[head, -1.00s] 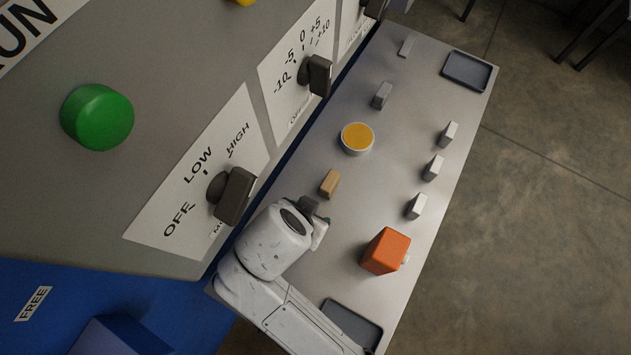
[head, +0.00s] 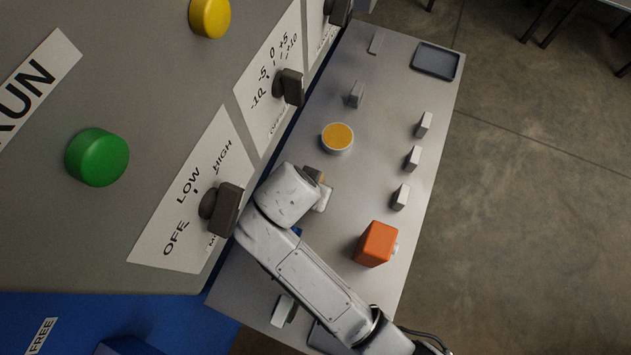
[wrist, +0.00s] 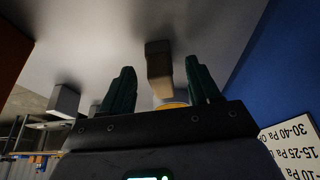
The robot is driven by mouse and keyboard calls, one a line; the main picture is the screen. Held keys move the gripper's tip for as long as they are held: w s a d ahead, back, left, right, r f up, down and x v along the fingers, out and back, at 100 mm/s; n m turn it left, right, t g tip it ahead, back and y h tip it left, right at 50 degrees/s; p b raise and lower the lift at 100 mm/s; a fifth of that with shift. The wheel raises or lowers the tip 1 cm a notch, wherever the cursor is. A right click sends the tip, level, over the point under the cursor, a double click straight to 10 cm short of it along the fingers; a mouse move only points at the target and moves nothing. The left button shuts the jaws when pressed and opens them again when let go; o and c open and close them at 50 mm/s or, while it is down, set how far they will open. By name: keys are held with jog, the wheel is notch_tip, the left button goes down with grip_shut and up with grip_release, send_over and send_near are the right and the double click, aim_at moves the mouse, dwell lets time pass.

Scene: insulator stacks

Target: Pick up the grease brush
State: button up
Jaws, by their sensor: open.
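A tan block-like piece (wrist: 160,72) with a darker brown end, which I take to be the grease brush, stands on the grey bench. In the wrist view it shows in the gap between the two dark green fingers of my gripper (wrist: 161,86). The fingers are apart, and I see space on both sides of it. In the head view my gripper (head: 320,190) covers most of the piece, and only a small tan bit shows beside it.
A round pot with a yellow top (head: 337,138) stands just beyond my gripper. An orange block (head: 376,243) and several small pale blocks (head: 412,158) stand to the right. A grey tray (head: 437,61) lies at the far end. The control panel with dark knobs (head: 226,209) borders the left.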

jog(key=shift+w+d+r, duration=0.1)
jog(key=shift+w+d, duration=0.2)
jog(key=shift+w, duration=0.45)
jog(key=shift+w+d+f, duration=0.1)
jog(key=shift+w+f, duration=0.1)
jog(key=shift+f, duration=0.05)
jog(key=shift+w+f, duration=0.1)
jog(key=shift+f, duration=0.3)
jog(key=c, duration=1.1)
jog(key=shift+c, duration=0.2)
jog(key=shift+d+r, duration=0.35)
jog(key=s+d+r, duration=0.2)
jog(key=d+r, duration=0.1)
jog(key=d, duration=0.3)
jog(key=s+d+r, duration=0.2)
jog(key=d+r, duration=0.2)
jog(key=d, duration=0.2)
jog(key=shift+s+d+r+b, duration=0.2)
jog(key=shift+s+d+b, duration=0.05)
jog(key=shift+s+b, duration=0.15)
